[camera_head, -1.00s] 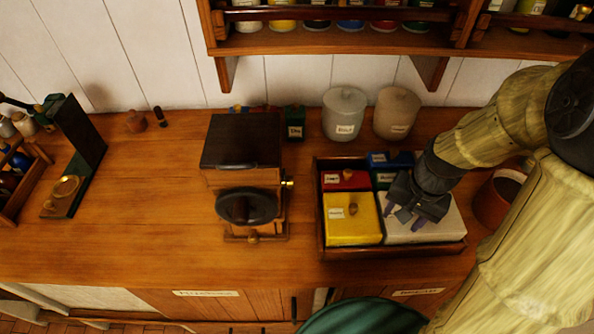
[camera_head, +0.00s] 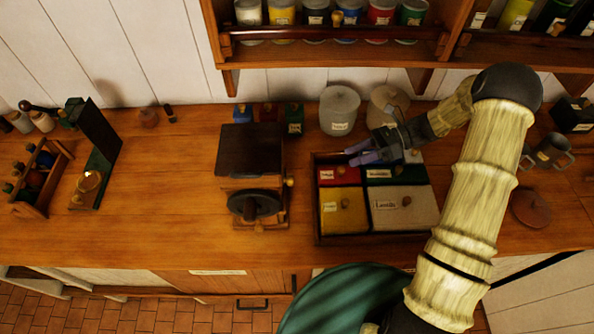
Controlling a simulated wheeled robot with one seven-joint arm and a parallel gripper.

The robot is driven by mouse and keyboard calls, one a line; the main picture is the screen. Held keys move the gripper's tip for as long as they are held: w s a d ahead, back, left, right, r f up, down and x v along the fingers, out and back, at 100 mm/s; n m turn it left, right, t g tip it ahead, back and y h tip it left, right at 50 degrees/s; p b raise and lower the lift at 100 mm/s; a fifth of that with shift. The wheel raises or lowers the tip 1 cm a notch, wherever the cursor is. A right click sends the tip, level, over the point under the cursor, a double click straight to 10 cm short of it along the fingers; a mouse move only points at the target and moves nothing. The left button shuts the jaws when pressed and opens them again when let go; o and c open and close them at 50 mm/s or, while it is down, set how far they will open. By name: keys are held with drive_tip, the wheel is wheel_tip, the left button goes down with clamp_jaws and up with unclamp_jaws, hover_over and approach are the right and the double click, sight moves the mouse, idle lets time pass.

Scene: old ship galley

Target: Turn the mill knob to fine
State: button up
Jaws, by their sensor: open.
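The mill (camera_head: 251,158) is a dark-topped wooden box standing on the counter left of centre. A round black knob or wheel (camera_head: 254,205) sits on its front. A small brass knob (camera_head: 290,182) sticks out of its right side. I cannot read any fine or coarse marking. My gripper (camera_head: 357,154) is open and empty, its purple-grey fingers pointing left above the back of the divided box, to the right of the mill and apart from it.
The divided wooden box (camera_head: 318,214) holds red, green, yellow and white lidded compartments. Pale canisters (camera_head: 338,110) stand behind it. A shelf of jars (camera_head: 335,52) overhangs the back. A dark upright stand (camera_head: 96,150) and a bottle rack (camera_head: 40,178) are at left. Counter left of the mill is clear.

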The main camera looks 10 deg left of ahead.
sight(289, 180)
drive_tip(key=p+x, duration=0.7)
drive_tip(key=x, duration=1)
drive_tip(key=shift+s+a, duration=0.15)
drive_tip(key=shift+s, duration=0.05)
drive_tip(key=c, duration=1)
